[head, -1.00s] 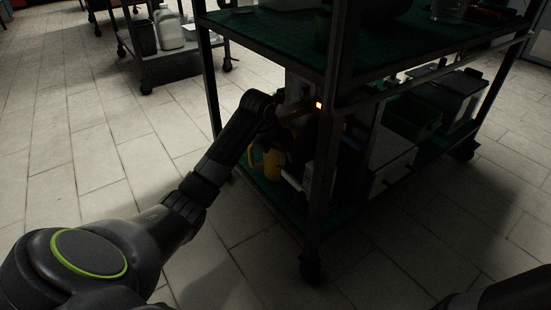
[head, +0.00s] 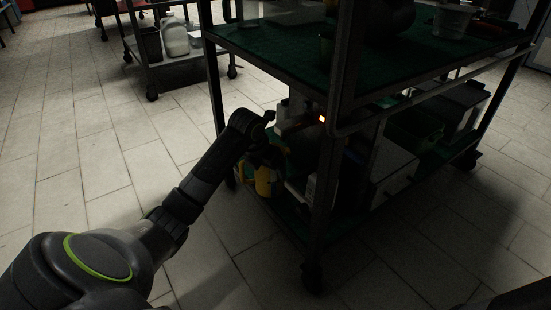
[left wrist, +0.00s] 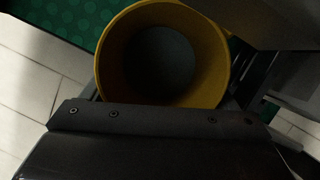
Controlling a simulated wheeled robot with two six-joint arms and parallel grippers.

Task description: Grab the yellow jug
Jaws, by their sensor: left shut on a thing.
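The yellow jug (head: 264,183) is on or just above the lower shelf of the green-topped cart, near its left edge; I cannot tell whether it touches the shelf. In the left wrist view I look down into its round open mouth (left wrist: 213,65), with a grey inside. My left gripper (head: 265,162) is shut on the jug. A dark gripper part crosses the wrist view just below the rim. The fingers are in deep shadow in the head view. My right gripper is out of view; only a dark piece of my arm shows at bottom right.
The cart's dark front post (head: 322,190) stands right of the jug, and its upper shelf (head: 283,44) hangs above. Boxes (head: 388,172) and a green bin (head: 413,128) crowd the lower shelf. Tiled floor left of the cart is free. Another cart (head: 185,65) stands behind.

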